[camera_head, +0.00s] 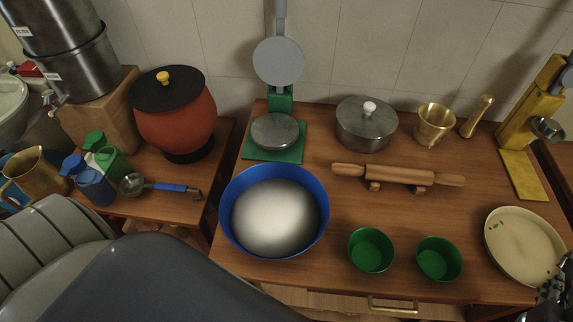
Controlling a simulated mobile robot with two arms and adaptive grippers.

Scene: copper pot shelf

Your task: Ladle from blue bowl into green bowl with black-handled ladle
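The blue bowl (321,228) stands on the wooden table, with a smooth whitish fill or shiny inside. Two green bowls, a left one (370,250) and a right one (438,259), stand to its right near the front edge; both look empty. I cannot make out a black-handled ladle for certain. A ladle with a blue handle (170,187) lies on the left side table. A small steel cup, perhaps a ladle head (547,129), is by the yellow stand at the right.
Behind the blue bowl are a green-based press (275,148) and a lidded steel pot (366,125). A rolling pin (400,174) rests on supports behind the green bowls. A cream pan (525,245) is at the right, with an unclear dark object at its edge.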

